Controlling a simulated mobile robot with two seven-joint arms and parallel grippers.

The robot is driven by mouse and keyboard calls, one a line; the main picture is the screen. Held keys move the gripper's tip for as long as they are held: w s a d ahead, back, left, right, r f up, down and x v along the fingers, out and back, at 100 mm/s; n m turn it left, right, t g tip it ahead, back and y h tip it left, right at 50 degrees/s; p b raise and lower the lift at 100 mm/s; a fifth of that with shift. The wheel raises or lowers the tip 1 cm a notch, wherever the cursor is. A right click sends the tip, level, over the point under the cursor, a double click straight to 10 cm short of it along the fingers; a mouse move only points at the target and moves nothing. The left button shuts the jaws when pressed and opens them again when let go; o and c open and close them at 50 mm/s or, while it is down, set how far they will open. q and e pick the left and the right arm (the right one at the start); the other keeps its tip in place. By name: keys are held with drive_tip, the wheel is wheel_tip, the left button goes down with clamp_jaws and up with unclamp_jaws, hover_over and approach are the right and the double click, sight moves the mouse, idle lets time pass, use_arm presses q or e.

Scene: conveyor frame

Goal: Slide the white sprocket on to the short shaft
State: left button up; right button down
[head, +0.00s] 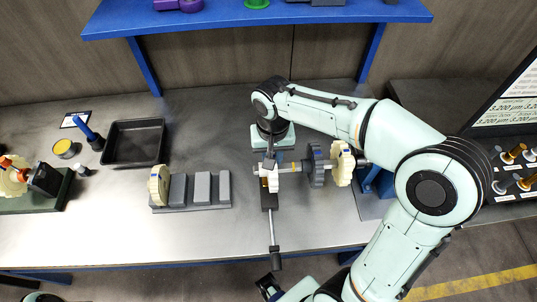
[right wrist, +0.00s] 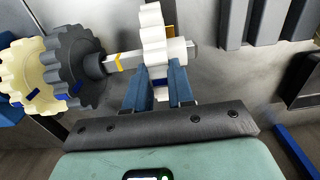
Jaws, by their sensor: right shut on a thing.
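The white sprocket (right wrist: 153,32) is between the blue fingers of my right gripper (right wrist: 158,82), which is shut on it. Its white hub (right wrist: 176,51) sits around the shaft (right wrist: 126,60), and a short metal end shows beyond the hub. A yellow band marks the shaft between this sprocket and the dark grey sprocket (right wrist: 80,65). In the head view the white sprocket (head: 272,181) is at the left end of the horizontal shaft (head: 292,168), under my right gripper (head: 269,164). My left gripper is not clearly in view.
A cream sprocket (head: 343,163) sits right of the dark grey one, near the blue support (head: 378,182). A lever with a black handle (head: 276,262) extends toward the front edge. A grey block rack (head: 200,190) with another cream sprocket (head: 159,185) and a black tray (head: 135,143) are left.

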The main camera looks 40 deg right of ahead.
use_arm(q)
drive_tip(key=shift+s+f, duration=0.1)
drive_tip(key=shift+f, duration=0.2)
use_arm(e)
drive_tip(key=shift+s+d, duration=0.6)
drive_tip(key=shift+d, duration=0.35)
drive_tip(key=shift+s+d, duration=0.55)
drive_tip(key=shift+d, duration=0.35)
drive_tip(key=c, duration=0.9)
unclamp_jaws()
drive_tip(key=shift+r, duration=0.1)
use_arm(q)
drive_tip(key=r+p, duration=0.1)
drive_tip(key=w+r, duration=0.1)
drive_tip(key=shift+w+r+p, duration=0.1)
drive_tip(key=shift+r+p, duration=0.25)
drive_tip(key=shift+p, duration=0.05)
use_arm(e)
wheel_tip(320, 180, up, 13)
drive_tip(key=shift+a+r, duration=0.1)
